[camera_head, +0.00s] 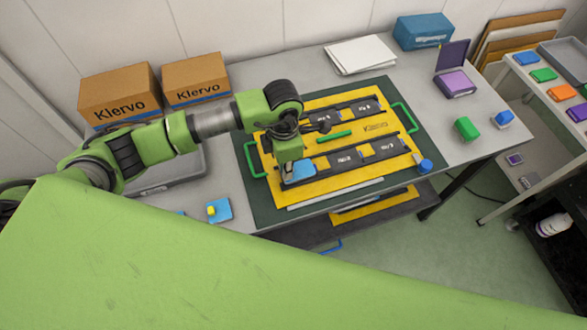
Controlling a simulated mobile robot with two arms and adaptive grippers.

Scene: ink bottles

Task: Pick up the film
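My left gripper (289,165) points down at the lower left of a yellow board (325,189). Its fingertips are at or just above a flat light-blue piece (301,172), which may be the film. Whether they touch it is not clear, and the gripper hides part of the piece. The fingers are too small to show whether they are open or shut. Another flat blue piece (224,213), with a small yellow block on it, lies near the table's front edge. My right gripper is not in view.
The board has black strips, green handles and a green bar (334,137), and lies on a dark green mat (262,207). Cartons (120,94) stand behind my arm.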

